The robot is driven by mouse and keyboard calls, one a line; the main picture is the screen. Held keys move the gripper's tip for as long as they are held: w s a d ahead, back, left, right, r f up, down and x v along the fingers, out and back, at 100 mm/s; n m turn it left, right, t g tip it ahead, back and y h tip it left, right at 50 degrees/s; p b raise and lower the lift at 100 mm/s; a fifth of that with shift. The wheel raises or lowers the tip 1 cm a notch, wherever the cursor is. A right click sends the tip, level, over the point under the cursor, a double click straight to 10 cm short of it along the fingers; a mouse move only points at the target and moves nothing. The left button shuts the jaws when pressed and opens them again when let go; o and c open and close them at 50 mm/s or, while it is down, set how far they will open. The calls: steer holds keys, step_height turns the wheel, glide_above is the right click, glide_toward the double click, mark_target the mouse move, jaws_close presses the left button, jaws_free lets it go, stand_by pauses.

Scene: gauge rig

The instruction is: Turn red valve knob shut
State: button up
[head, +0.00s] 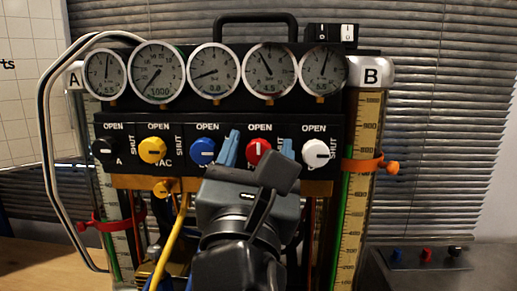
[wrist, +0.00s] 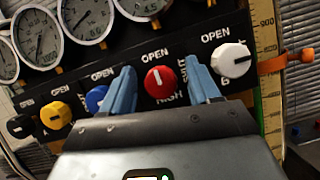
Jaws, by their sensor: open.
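The red valve knob (head: 258,151) sits in a row of knobs on the black panel, between the blue and white knobs. Its white mark points up toward the OPEN label. In the wrist view the red knob (wrist: 159,82) lies between the two blue fingertips of my gripper (wrist: 160,88). The fingers are apart, with a gap visible on each side of the knob. In the head view my gripper (head: 258,152) reaches up to the panel from below. I cannot tell how far the fingertips are from the panel face.
The blue knob (head: 203,151) is close beside the left finger, and the white knob (head: 316,153) is just right of the right finger. A yellow knob (head: 152,150) and a black knob (head: 104,150) are farther left. Several round gauges (head: 213,70) line the top. A yellow hose (head: 171,243) hangs below.

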steer(key=shift+c, duration=0.3)
steer(key=c, duration=1)
steer(key=shift+o, duration=0.2)
steer(key=shift+m, duration=0.6)
steer(key=m+h, duration=0.1)
steer(key=m, duration=0.1)
steer(key=m+g+h, duration=0.1)
steer(key=m, duration=0.2)
steer(key=shift+m+h, duration=0.3)
steer(key=shift+h, duration=0.1)
steer(key=m+g+h, duration=0.1)
steer(key=m, duration=0.2)
steer(key=m+g+h, duration=0.1)
steer(key=m, duration=0.1)
steer(key=shift+r+m, duration=0.1)
steer(key=shift+m, duration=0.3)
steer(key=m+g+p, duration=0.1)
steer(key=m, duration=0.2)
steer(key=m+g+p, duration=0.1)
steer(key=m, duration=0.1)
steer(key=shift+d+m+h, duration=0.1)
steer(key=shift+m+h, duration=0.2)
steer(key=shift+m, duration=0.1)
steer(key=shift+m+g+p, duration=0.5)
steer(key=shift+m+g, duration=0.2)
steer(key=shift+m, duration=0.8)
steer(key=shift+f, duration=0.25)
